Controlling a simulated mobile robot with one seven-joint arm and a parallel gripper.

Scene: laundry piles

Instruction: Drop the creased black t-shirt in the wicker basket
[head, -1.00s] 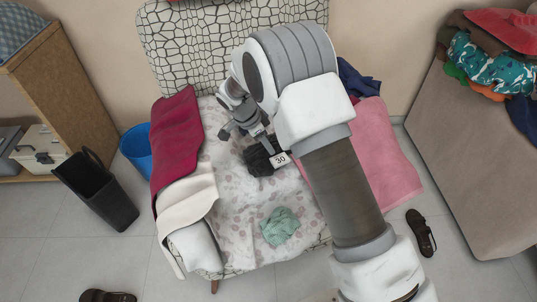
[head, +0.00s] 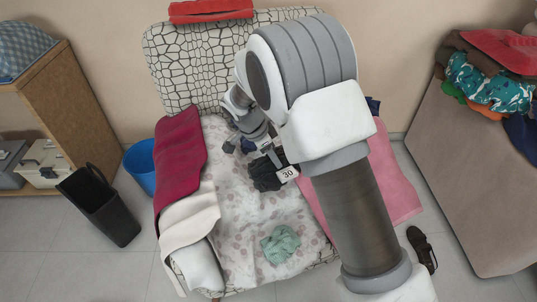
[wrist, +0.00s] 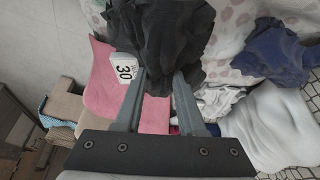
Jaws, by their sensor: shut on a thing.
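The creased black t-shirt (head: 265,172) is bunched up over the patterned seat in the head view, with a white tag (head: 287,174) marked 30 at its right side. My gripper (head: 270,157) is shut on it from above. In the wrist view the black cloth (wrist: 165,35) hangs between and beyond the two fingers (wrist: 163,88), and the tag (wrist: 126,68) shows beside the left finger. I cannot tell whether its lower part touches the seat. I see no wicker basket in either view.
A patterned sofa (head: 197,52) bears a crimson cloth (head: 180,160), a pink towel (head: 395,180) and a green cloth (head: 281,244). A bed-like block (head: 470,190) with piled clothes is right.

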